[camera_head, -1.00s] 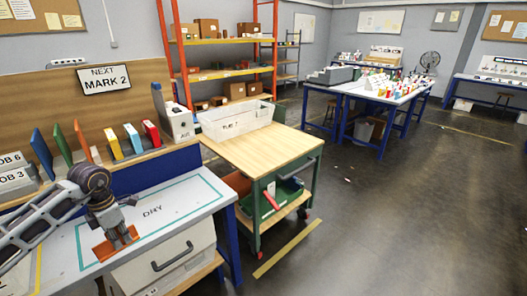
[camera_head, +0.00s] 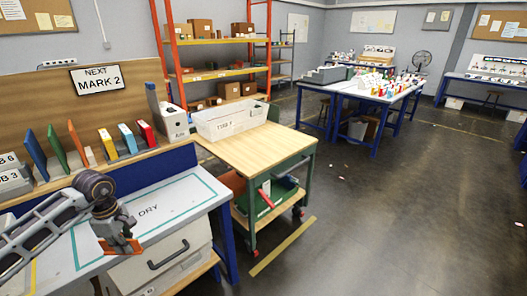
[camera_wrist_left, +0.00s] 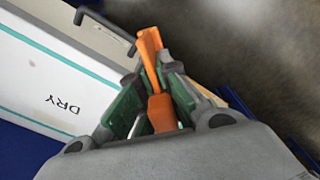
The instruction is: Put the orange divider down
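My left gripper (camera_head: 118,240) points down over the front edge of the white bench top (camera_head: 190,195), near the word DRY. It is shut on an orange divider (camera_head: 132,247). In the left wrist view the orange divider (camera_wrist_left: 151,50) shows between the green-padded fingers (camera_wrist_left: 150,95) and sticks out past their tips. The head view does not show clearly whether it touches the bench. Another orange divider (camera_head: 76,141) stands tilted in the rack at the back of the bench. My right gripper is not in view.
The rack also holds blue (camera_head: 34,155), green (camera_head: 57,148), yellow (camera_head: 108,143), light blue (camera_head: 128,138) and red (camera_head: 146,133) pieces. A teal outline marks mostly clear bench top. A drawer handle (camera_head: 168,256) sits below the edge. A wooden-topped cart (camera_head: 262,150) stands to the right.

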